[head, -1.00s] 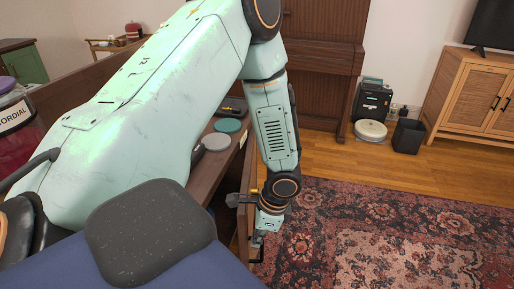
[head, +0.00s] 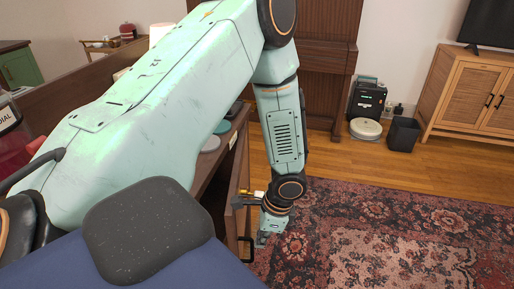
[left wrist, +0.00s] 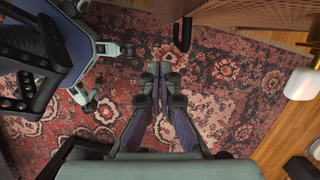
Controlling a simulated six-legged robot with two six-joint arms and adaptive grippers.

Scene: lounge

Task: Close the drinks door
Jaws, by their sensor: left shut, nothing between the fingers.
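The drinks door (head: 237,185) is a brown wooden panel on the side of the long wooden cabinet. It stands open, seen nearly edge-on, with a dark gap to its left. Its black bar handle (head: 249,249) is low on the outer face; door (left wrist: 250,14) and handle (left wrist: 183,34) also show at the top of the left wrist view. My left gripper (head: 262,240) points down just right of the door, on its outer side. In the left wrist view its fingertips (left wrist: 157,70) are together and empty, apart from the handle. My right gripper is not in view.
The cabinet top (head: 218,165) holds round coasters (head: 211,144), partly behind my arm. A patterned rug (head: 400,235) lies clear to the right. A black bin (head: 403,135) and a wicker-front cabinet (head: 480,100) stand farther back.

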